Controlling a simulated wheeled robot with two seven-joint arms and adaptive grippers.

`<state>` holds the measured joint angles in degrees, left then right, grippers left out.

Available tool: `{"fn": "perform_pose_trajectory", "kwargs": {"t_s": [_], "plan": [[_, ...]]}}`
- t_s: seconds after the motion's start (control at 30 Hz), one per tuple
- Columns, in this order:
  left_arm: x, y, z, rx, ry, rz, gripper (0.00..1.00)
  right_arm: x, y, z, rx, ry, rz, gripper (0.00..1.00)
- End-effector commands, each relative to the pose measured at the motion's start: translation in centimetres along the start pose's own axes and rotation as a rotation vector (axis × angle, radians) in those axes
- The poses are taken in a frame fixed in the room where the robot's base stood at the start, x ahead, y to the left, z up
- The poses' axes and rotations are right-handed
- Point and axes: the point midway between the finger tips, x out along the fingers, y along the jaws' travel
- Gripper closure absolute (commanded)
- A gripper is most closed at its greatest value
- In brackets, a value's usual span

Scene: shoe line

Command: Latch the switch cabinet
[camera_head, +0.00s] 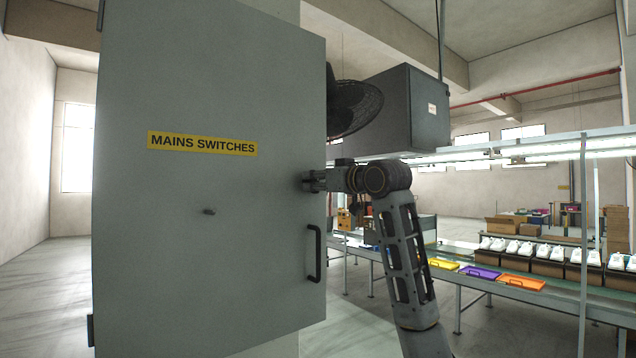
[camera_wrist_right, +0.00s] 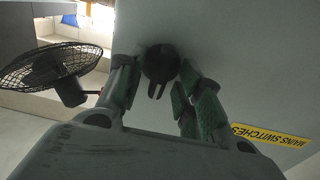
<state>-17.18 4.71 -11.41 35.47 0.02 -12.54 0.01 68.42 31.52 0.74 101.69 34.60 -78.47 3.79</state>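The label also shows in the right wrist view (camera_wrist_right: 270,135). My right gripper (camera_head: 308,181) is at the door's right edge, above the handle. In the wrist view its green-padded fingers (camera_wrist_right: 158,95) are apart, on either side of a round dark latch knob (camera_wrist_right: 160,63) with a short lever. Gaps show beside the lever. My left gripper is out of view.
A black fan (camera_head: 355,105) and a dark box (camera_head: 402,108) are behind the door's right side. Farther right, a conveyor line (camera_head: 470,262) carries coloured trays and white shoes. The floor left of the cabinet (camera_head: 45,280) is clear.

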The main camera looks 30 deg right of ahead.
Motion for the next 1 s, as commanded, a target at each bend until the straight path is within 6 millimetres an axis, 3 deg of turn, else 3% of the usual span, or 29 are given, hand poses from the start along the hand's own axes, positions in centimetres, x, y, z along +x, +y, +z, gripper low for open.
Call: {"fn": "perform_pose_trajectory", "kwargs": {"t_s": [0.37,1.0], "plan": [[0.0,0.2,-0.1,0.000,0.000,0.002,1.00,-2.4,0.1,0.0,-0.002,0.001,0.002,0.64],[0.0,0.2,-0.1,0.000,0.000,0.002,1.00,-10.8,0.1,0.1,-0.001,-0.001,0.001,0.64]]}}
